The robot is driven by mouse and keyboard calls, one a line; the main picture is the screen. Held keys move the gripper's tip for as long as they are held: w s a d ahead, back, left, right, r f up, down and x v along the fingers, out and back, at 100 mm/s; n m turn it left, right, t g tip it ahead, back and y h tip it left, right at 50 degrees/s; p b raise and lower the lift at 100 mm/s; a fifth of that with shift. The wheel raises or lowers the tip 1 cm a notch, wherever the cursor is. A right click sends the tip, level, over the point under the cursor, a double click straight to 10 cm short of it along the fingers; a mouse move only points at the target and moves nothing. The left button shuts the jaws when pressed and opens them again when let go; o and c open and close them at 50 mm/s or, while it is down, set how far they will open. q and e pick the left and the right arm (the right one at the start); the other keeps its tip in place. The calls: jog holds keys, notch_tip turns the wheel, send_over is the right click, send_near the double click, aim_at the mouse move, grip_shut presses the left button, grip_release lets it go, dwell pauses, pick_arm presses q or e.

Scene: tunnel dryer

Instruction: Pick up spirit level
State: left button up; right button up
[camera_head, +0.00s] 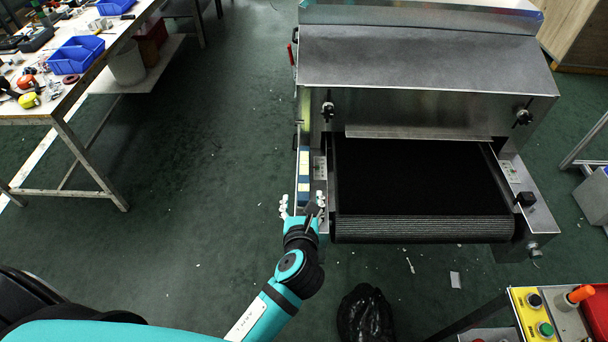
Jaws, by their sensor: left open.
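A narrow blue and cream bar, which looks like the spirit level (304,172), lies lengthwise along the left side ledge of the tunnel dryer (430,60). My left gripper (302,204) is open at the near end of this bar, with one white-tipped finger to its left and the other to its right. I cannot tell whether the fingers touch it. My right gripper is not in view.
The dryer's black belt (420,180) is bare, right of my left gripper. A cluttered workbench (90,75) with blue bins stands upper left. A black bag (366,314) lies on the floor below. A yellow control box (535,312) is lower right. Green floor left of the dryer is mostly clear.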

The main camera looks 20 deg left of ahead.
pick_arm(q)
send_near(304, 173)
jog(key=x, duration=0.4)
jog(key=shift+w+a+f, duration=0.1)
jog(key=shift+a+f, duration=0.05)
jog(key=shift+f, duration=0.2)
jog(key=x, duration=0.5)
jog(key=shift+w, duration=0.25)
jog(key=shift+r, duration=0.1)
grip_shut()
jog(key=shift+r, duration=0.1)
